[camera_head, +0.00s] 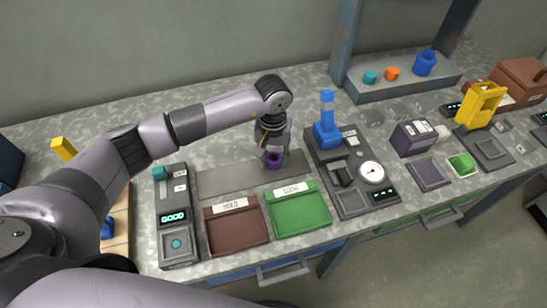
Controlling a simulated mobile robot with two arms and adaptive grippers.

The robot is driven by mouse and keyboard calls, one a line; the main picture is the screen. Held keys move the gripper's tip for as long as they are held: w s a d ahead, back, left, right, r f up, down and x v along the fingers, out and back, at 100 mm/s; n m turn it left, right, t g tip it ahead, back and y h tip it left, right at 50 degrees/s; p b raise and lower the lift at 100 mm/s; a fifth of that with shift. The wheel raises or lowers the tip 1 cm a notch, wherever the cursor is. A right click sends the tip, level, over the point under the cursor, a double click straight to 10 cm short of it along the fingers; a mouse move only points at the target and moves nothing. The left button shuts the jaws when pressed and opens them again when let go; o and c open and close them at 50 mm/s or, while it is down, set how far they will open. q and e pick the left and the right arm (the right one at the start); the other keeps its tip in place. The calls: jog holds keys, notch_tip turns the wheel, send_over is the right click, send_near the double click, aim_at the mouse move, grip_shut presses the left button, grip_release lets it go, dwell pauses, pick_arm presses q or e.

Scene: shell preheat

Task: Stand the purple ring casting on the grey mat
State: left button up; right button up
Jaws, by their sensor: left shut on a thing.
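The purple ring casting (273,160) is in the fingers of my left gripper (274,157), which is shut on it. The gripper points down over the right part of the grey mat (225,178), a long flat strip behind the two trays. The ring is at or just above the mat; I cannot tell whether it touches. Its far side is hidden by the fingers. My right gripper is not in view.
A brown tray (238,244) and a green tray (326,228) lie in front of the mat. A device reading GOOD (174,250) stands left. A dial station (352,205) with a blue tower (327,135) stands close right. A back shelf (405,88) holds small coloured parts.

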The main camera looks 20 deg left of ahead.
pick_arm(q)
jog(key=shift+f, duration=0.55)
jog(key=shift+f, duration=0.15)
jog(key=o, duration=1)
jog(key=shift+c, duration=0.2)
jog(key=shift+o, duration=1.1)
